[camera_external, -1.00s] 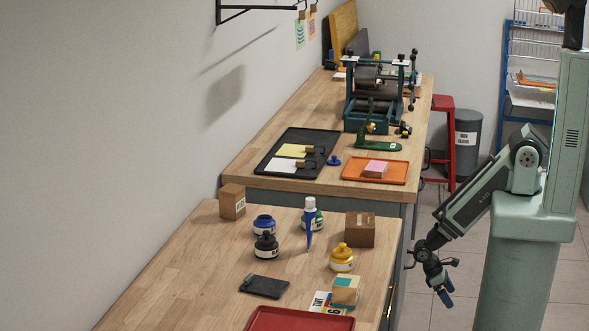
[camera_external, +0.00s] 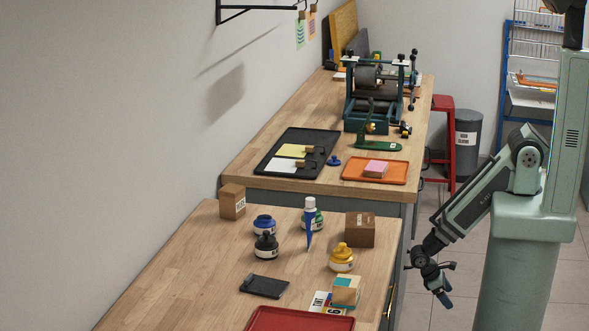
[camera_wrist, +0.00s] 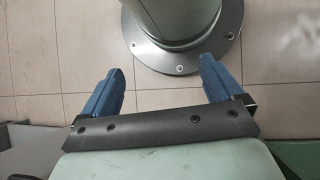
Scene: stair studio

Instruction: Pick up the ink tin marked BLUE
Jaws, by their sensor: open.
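A blue ink tin (camera_external: 264,225) stands upright on the near wooden worktop, just behind a black ink tin (camera_external: 266,246). Its label is too small to read. A green ink tin (camera_external: 318,221) stands to its right, partly hidden by a blue and white tube. A yellow ink tin (camera_external: 341,258) stands farther right and nearer. My gripper (camera_external: 447,300) hangs off the worktop's right side, low over the floor and away from the tins.
Cardboard boxes stand left (camera_external: 232,202) and right (camera_external: 360,230) of the tins. A dark flat pad (camera_external: 264,286), a small block (camera_external: 345,290) and a red tray (camera_external: 290,318) lie nearer. The worktop's right edge lies between my gripper and the tins. The left worktop is bare.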

